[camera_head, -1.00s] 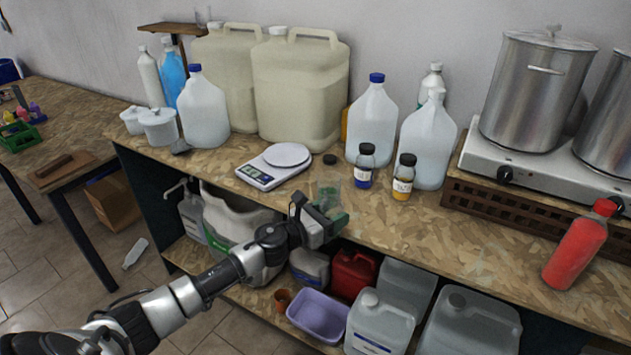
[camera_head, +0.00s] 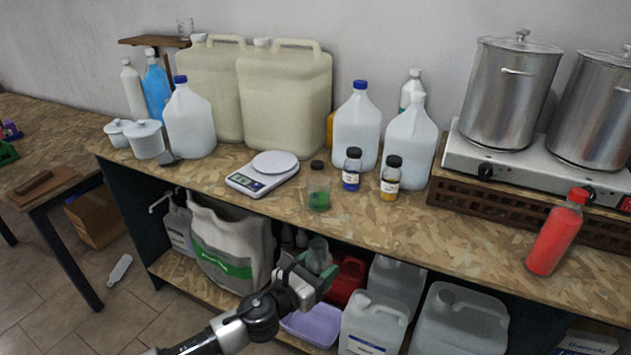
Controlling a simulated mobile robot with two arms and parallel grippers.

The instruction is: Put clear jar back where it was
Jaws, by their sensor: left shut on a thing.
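My left gripper (camera_head: 312,274) is shut on a clear jar (camera_head: 318,254), which it holds upright in front of the worktop's front edge, over the lower shelf. The jaws hide the lower part of the jar. Behind and above it, a small black-capped bottle with green contents (camera_head: 319,190) stands on the worktop (camera_head: 275,205), apart from the jar. My right gripper is not in view.
A kitchen scale (camera_head: 262,174) stands left of the green bottle, and blue (camera_head: 351,170) and yellow (camera_head: 389,180) bottles stand right of it. Below are a lilac tub (camera_head: 308,326), a red can (camera_head: 346,280) and large jugs (camera_head: 372,325).

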